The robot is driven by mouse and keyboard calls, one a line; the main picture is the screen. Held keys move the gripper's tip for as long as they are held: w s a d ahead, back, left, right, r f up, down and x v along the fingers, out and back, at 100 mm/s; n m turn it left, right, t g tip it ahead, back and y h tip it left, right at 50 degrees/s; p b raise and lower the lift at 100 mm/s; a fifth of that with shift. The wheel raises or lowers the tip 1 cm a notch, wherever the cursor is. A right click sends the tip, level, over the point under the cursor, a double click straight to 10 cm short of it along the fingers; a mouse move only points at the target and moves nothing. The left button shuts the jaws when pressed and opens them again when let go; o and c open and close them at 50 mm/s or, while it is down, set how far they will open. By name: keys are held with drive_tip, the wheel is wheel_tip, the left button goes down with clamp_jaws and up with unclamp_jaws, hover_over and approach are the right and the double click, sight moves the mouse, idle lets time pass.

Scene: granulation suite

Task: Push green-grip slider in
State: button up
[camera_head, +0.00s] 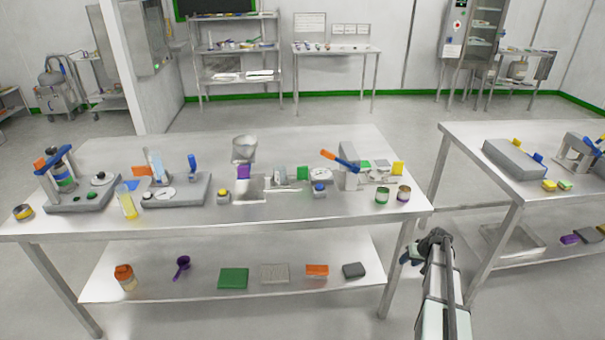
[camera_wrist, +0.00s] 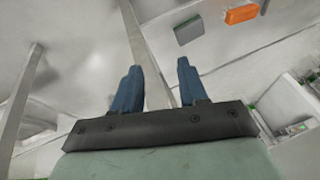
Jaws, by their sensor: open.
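A green upright grip (camera_head: 302,173) stands at the middle of the near table, beside a small metal part and a dial. It looks like the slider's grip; how far its slider sticks out is too small to tell. A second green patch (camera_head: 365,164) lies by the press with the orange and blue handle. My gripper (camera_head: 409,256) is low at the near table's right front corner, below the tabletop and well away from the green grip. In the wrist view its two blue fingers (camera_wrist: 157,70) are apart with nothing between them. No green grip can be made out there.
The near table (camera_head: 345,213) carries a purple grip (camera_head: 243,172), a yellow grip (camera_head: 398,168), two small cans and several devices. Its lower shelf holds an orange box (camera_head: 317,270) and a grey box (camera_head: 353,270). A second table (camera_head: 505,185) stands right, across a gap.

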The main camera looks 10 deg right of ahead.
drive_tip(key=w+d+r+t, duration=0.2)
drive_tip(key=w+d+r, duration=0.3)
drive_tip(key=d+r, duration=0.6)
drive_tip(key=w+d+r+n+t+h, duration=0.1)
drive_tip(key=w+r+n, duration=0.2)
drive_tip(key=w+r, duration=0.45)
drive_tip(key=w+d+r+n+t, duration=0.1)
drive_tip(key=w+r+n+t, duration=0.2)
drive_tip(key=r, duration=0.7)
drive_tip(key=w+a+r+n+g+y, duration=0.1)
drive_tip(key=w+a+r+n+g, duration=0.1)
drive_tip(key=w+a+r+n, duration=1.05)
drive_tip(key=n+g+h, duration=0.2)
drive_tip(key=g, duration=0.6)
hover_over(303, 167)
wheel_tip(303, 167, down, 3)
drive_tip(key=shift+m, duration=0.25)
wheel_tip(303, 167, down, 13)
drive_tip(key=shift+a+f, duration=0.1)
drive_tip(key=shift+f, duration=0.1)
